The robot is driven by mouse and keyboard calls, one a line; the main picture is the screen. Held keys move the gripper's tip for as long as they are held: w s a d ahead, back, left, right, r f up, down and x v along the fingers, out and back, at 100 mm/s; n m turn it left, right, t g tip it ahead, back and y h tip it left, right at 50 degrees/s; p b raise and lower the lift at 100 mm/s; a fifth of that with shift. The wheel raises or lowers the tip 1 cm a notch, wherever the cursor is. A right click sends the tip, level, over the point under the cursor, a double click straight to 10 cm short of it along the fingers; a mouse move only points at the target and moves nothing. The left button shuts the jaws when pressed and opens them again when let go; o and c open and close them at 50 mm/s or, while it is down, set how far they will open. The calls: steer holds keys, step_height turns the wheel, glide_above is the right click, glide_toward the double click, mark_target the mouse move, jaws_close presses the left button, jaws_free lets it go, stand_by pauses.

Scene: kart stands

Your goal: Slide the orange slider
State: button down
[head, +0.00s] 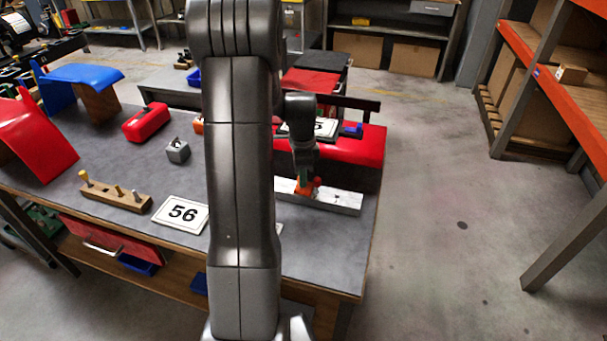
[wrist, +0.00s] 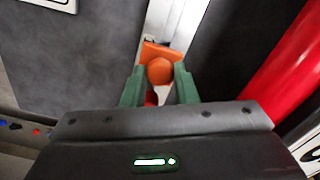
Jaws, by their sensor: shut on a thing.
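The orange slider (wrist: 160,70) is at the middle of the wrist view, on a pale metal rail (wrist: 176,22). In the head view the orange slider (head: 302,188) is partly hidden by my gripper and a small red part. The rail (head: 340,199) lies on the grey table at its right side, and my arm hides its left end. My gripper (wrist: 160,88) has green fingers, one on each side of the slider's round knob, shut on it. In the head view my gripper (head: 305,180) points down at the rail.
A red panel (head: 350,148) lies behind the rail, bearing a number plate and a blue bin. A plate marked 56 (head: 181,214), a wooden peg block (head: 115,194), a grey block (head: 177,151) and a red box (head: 146,122) stand left. An orange-edged shelf (head: 545,75) is at right; the floor between is clear.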

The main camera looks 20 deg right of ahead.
steer(key=w+a, duration=0.2)
steer(key=a, duration=0.1)
steer(key=w+a, duration=0.3)
steer(key=a, duration=0.1)
steer(key=w+a, duration=0.3)
steer(key=shift+a, duration=0.25)
steer(key=c, duration=1.1)
jaws_free()
steer(key=shift+w+a, duration=0.1)
steer(key=shift+a, duration=0.05)
step_height(320, 180, up, 14)
steer(key=shift+f, duration=0.1)
